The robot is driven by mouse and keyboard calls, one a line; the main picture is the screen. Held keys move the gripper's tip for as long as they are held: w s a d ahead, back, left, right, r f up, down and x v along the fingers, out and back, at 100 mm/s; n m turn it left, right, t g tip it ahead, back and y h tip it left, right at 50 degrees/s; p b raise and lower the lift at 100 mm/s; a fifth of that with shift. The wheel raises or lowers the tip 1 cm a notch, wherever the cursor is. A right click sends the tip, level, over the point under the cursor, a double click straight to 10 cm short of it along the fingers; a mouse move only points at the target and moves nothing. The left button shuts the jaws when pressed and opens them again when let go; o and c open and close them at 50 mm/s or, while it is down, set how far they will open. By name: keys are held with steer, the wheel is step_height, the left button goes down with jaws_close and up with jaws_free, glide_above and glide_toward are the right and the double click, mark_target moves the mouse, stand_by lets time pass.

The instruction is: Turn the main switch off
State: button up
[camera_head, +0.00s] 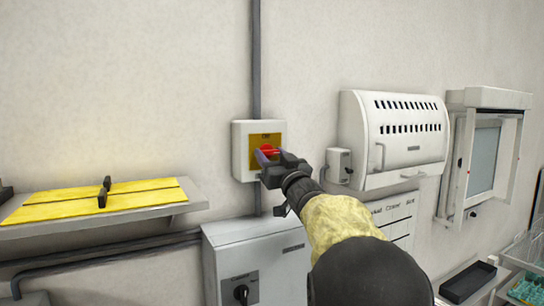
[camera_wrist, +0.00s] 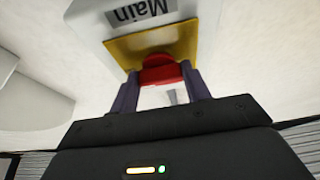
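The main switch is a white wall box (camera_head: 240,152) with a yellow plate (camera_head: 258,139) and a red knob (camera_head: 268,149). In the wrist view the box bears a label reading "Main" (camera_wrist: 140,11), and the red knob (camera_wrist: 160,70) stands out from the yellow plate (camera_wrist: 128,50). My gripper (camera_head: 266,157) is in front of the box. In the wrist view its two fingers (camera_wrist: 160,88) stand apart on either side of the red knob, close to it. I cannot tell whether they touch the knob. The knob's lower side is partly hidden by the fingers.
A shelf (camera_head: 188,203) with a yellow top juts out at left. A grey cabinet (camera_head: 222,243) with a black rotary knob (camera_head: 241,293) is below the switch. A small grey box (camera_head: 339,163) and a white vented cover (camera_head: 405,155) are on the wall at right.

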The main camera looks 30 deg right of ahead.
steer(key=c, duration=0.3)
steer(key=shift+n+y+b, duration=0.3)
steer(key=shift+n+y, duration=0.1)
steer(key=shift+n, duration=0.4)
steer(key=n+y+b, duration=0.1)
steer(key=n, duration=0.2)
steer(key=shift+d+n+y, duration=0.15)
steer(key=shift+n+y, duration=0.25)
steer(key=n+g+y, duration=0.1)
steer(key=n, duration=0.2)
steer(key=n+g+y, duration=0.1)
steer(key=n, duration=0.2)
steer(key=shift+d+r+y, duration=0.1)
steer(key=shift+y, duration=0.3)
steer(key=n+g, duration=0.1)
steer(key=n, duration=0.2)
steer(key=n+g+y, duration=0.1)
steer(key=n, duration=0.2)
steer(key=shift+d+r+n, duration=0.1)
steer(key=shift+r+n, duration=0.05)
steer(key=shift+n, duration=0.25)
steer(key=n+g+p, duration=0.1)
steer(key=n+g, duration=0.1)
steer(key=n, duration=0.2)
